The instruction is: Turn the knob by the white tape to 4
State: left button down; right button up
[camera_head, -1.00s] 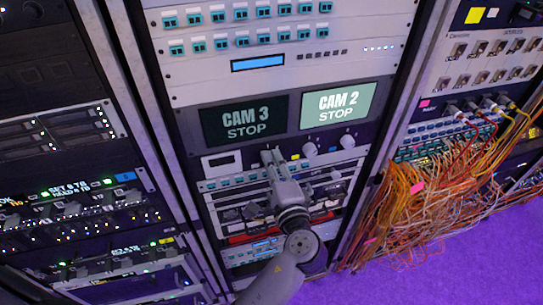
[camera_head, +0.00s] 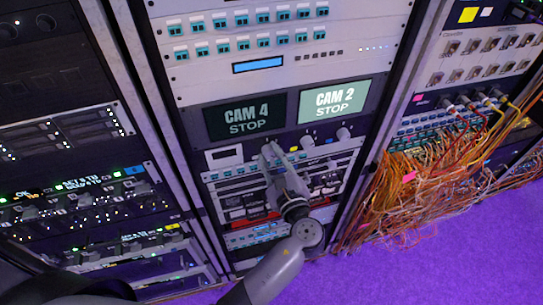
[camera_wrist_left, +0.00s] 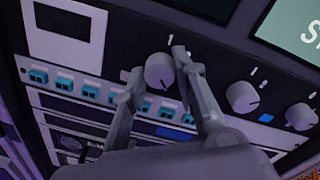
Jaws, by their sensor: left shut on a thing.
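My left gripper (camera_head: 270,152) reaches up to the panel below the two screens. In the left wrist view its fingers (camera_wrist_left: 160,72) are on both sides of a round grey knob (camera_wrist_left: 160,71), shut on it. A dark pointer line shows on the knob's lower part; the number it points at is not legible. My right gripper is not in view.
Two more knobs, a middle one (camera_wrist_left: 242,97) and a right one (camera_wrist_left: 300,117), sit to the right on the same panel. Rows of teal switches (camera_wrist_left: 63,84) run below. Orange cables (camera_head: 425,185) hang at the right rack.

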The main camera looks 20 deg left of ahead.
pick_arm(q)
jog(key=shift+f+m, duration=0.1)
jog(key=shift+m, duration=1.2)
jog(key=shift+f, duration=0.1)
jog(key=c, duration=1.3)
grip_release()
